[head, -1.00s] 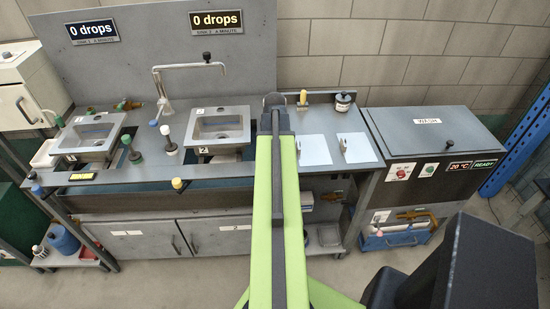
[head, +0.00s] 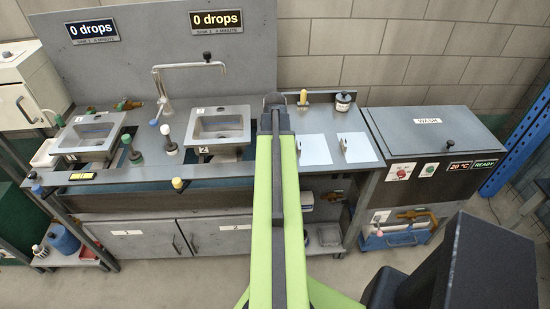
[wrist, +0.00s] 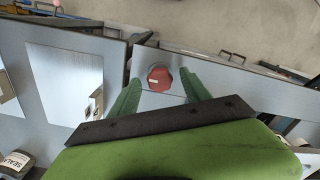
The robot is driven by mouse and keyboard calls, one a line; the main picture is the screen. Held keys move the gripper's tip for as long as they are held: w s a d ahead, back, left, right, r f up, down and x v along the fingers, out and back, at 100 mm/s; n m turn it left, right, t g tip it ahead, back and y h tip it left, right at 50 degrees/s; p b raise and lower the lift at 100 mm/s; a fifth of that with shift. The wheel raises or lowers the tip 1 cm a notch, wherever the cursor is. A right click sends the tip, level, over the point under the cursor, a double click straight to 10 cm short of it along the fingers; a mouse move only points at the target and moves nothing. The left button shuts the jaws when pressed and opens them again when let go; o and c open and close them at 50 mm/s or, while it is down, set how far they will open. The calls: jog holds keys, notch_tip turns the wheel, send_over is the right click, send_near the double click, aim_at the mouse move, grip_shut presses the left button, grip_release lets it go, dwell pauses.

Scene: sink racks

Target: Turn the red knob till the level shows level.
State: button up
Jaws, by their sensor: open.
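The red knob (wrist: 159,77) shows in the wrist view, a rounded knob with a small pale mark, on a grey surface. My gripper (wrist: 160,82) is open, with one green finger on each side of the knob. I cannot tell whether either finger touches it. In the head view the knob is hidden behind my arm. A small black-and-yellow strip (head: 82,177) lies at the front left of the sink bench and may be the level. It is too small to read.
The sink bench (head: 352,182) holds two grey basins, several coloured knobs and two white plates (head: 315,149). A tall bent tap (head: 188,67) stands between the basins. A grey wash unit (head: 430,130) is at the right. A jar (head: 343,101) stands at the back.

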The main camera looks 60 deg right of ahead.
jog(key=shift+r, duration=0.15)
notch_tip(320, 180, up, 17)
jog(key=p, duration=1.7)
